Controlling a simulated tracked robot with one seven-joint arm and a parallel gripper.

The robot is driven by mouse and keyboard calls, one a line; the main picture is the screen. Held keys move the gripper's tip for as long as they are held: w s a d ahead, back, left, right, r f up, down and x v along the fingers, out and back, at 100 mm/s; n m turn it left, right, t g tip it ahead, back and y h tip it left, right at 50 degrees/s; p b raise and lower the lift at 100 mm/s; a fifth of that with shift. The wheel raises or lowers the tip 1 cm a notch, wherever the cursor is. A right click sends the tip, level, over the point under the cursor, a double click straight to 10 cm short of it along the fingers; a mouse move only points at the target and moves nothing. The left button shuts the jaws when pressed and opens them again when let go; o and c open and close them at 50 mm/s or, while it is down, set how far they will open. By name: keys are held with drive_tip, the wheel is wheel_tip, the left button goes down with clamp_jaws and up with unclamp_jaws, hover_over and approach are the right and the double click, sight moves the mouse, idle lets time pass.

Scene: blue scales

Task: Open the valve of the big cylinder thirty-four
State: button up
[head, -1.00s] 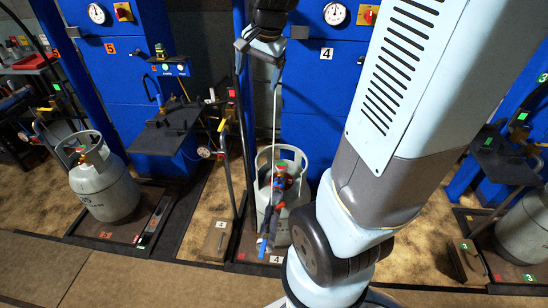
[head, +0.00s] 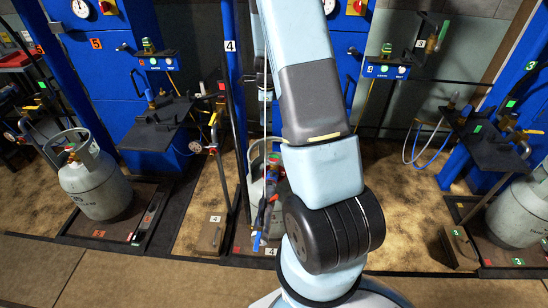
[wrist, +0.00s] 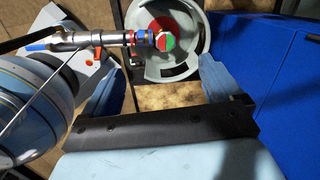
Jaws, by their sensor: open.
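A grey gas cylinder (head: 256,165) stands on the scale marked 4 in the head view, partly hidden behind my arm; its number cannot be read. In the wrist view its round collar (wrist: 187,65) surrounds the valve, whose red and green cap (wrist: 165,41) faces the camera. A metal filling connector (wrist: 105,38) with blue rings and a red lever runs left from the valve. My gripper (wrist: 163,68) is open, its light blue fingers apart on either side, below the cap in the picture. It seems empty. In the head view the gripper is hidden.
Another grey cylinder (head: 95,185) stands on scale 5 at left, and one (head: 520,212) on scale 3 at right. Blue scale columns (head: 88,80) stand behind. In the wrist view a blue panel (wrist: 280,85) is close to the right finger.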

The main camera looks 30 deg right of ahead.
sight(275, 158)
drive_tip(key=d+f+m, duration=0.1)
drive_tip(key=f, duration=0.7)
drive_tip(key=d+f+m, duration=0.1)
drive_tip(key=d+f, duration=0.1)
drive_tip(key=f, duration=0.7)
drive_tip(key=d+f+m+g, duration=0.1)
drive_tip(key=f+m, duration=0.1)
drive_tip(key=f, duration=0.7)
drive_tip(key=shift+d, duration=0.3)
